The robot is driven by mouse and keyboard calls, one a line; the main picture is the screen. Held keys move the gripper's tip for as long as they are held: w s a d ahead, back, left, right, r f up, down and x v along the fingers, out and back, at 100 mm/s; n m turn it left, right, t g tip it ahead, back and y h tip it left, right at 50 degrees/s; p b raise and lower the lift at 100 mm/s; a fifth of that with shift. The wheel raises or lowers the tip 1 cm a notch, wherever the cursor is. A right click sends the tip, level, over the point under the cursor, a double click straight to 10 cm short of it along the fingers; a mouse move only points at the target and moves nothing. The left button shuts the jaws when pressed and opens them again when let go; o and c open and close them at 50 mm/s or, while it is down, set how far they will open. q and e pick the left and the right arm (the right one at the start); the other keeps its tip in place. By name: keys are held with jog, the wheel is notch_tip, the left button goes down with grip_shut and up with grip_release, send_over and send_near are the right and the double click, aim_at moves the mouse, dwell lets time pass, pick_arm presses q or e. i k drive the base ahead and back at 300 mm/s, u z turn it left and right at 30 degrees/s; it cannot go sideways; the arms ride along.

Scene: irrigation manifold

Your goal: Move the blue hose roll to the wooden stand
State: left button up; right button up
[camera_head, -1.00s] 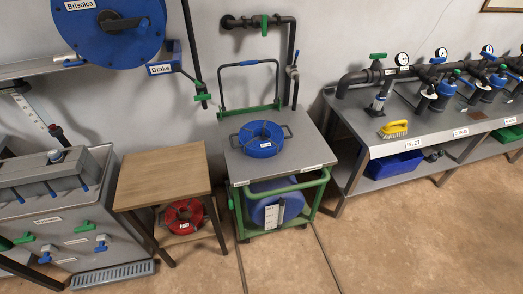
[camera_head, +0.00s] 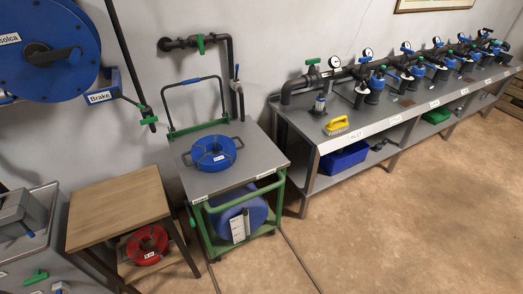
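The blue hose roll (camera_head: 214,153) lies flat on the grey top of the green cart (camera_head: 246,174), with a dark wire frame and side handles around it. The wooden stand (camera_head: 117,202) is to the left of the cart, and its top is bare. A red hose roll (camera_head: 147,245) lies on the stand's lower shelf. Neither of my grippers shows in the head view.
A blue drum (camera_head: 238,214) sits in the cart's lower part. A long metal bench (camera_head: 300,122) with valves, gauges and a yellow brush (camera_head: 337,126) is on the right. A big blue reel (camera_head: 45,50) hangs at upper left. The floor in front is open.

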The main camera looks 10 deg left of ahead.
aim_at(117, 201)
jog(key=z, duration=0.65)
jog(key=i, duration=0.85)
jog(key=u, duration=1.8)
